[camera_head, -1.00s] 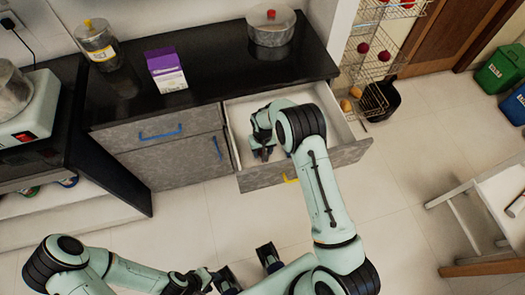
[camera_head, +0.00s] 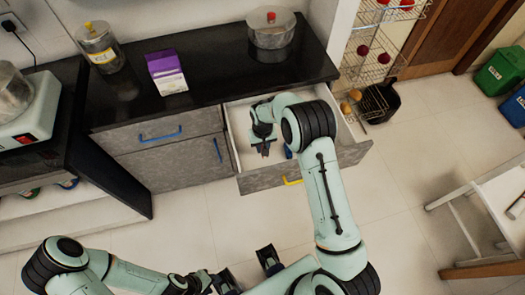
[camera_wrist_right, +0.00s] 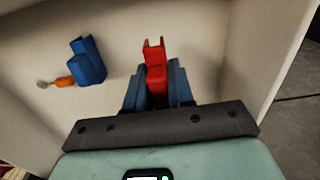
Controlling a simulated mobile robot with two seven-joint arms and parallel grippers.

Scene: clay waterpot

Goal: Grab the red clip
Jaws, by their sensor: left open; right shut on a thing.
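The red clip (camera_wrist_right: 155,72) stands between the two blue fingers of my right gripper (camera_wrist_right: 156,88) in the right wrist view. The fingers are shut on its lower part and its forked end sticks out past them. In the head view my right gripper (camera_head: 263,148) is over the open drawer (camera_head: 242,165); the clip cannot be made out there. My left gripper (camera_head: 246,270) is open and empty at the bottom of the head view, well away from the drawer.
A blue clip-like object (camera_wrist_right: 87,62) and a small orange-handled item (camera_wrist_right: 64,82) lie in the drawer, left of my right gripper. The drawer's walls surround that gripper. The black counter (camera_head: 215,75) above holds a purple-and-white carton (camera_head: 166,72), a jar (camera_head: 97,45) and a pot (camera_head: 271,30).

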